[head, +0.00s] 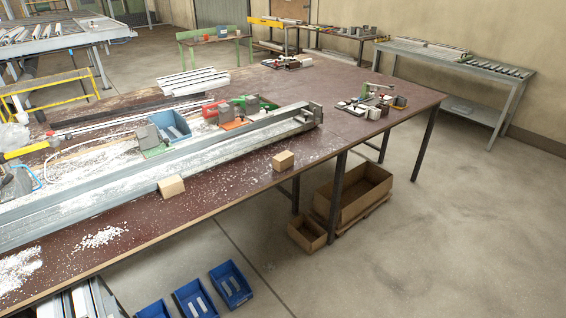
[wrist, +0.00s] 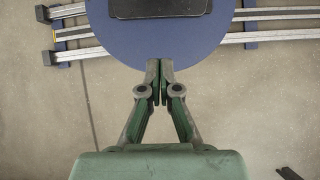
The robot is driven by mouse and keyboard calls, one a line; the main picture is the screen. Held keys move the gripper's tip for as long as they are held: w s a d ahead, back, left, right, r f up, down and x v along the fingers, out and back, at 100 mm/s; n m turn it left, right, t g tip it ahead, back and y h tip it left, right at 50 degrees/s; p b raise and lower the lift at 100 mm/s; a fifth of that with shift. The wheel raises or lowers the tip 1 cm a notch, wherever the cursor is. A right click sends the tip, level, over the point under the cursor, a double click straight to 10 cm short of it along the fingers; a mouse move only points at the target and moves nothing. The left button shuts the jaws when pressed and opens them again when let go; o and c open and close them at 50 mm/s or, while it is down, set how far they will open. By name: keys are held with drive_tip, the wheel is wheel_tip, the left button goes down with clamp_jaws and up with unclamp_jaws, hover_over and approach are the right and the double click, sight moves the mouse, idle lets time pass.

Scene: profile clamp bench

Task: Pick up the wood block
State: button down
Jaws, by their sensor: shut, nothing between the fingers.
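Two light wood blocks are on the brown bench (head: 350,130) in the head view. One wood block (head: 171,187) is at the near side of the long grey metal profile (head: 130,180), close against it. The other wood block (head: 283,160) sits alone near the bench's front edge, to the right. My gripper (wrist: 160,72) shows only in the wrist view, with its fingertips together and nothing between them. No wood block shows in the wrist view, so the gripper is apart from both blocks.
Behind the profile are a blue bin (head: 170,127) and red and green clamps. Small parts (head: 372,103) crowd the bench's right end. Cardboard boxes (head: 353,193) and blue bins (head: 230,285) are below the bench. The bench around the right block is clear.

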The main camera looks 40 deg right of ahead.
idle(0.4)
drive_tip(key=shift+c, duration=1.8)
unclamp_jaws()
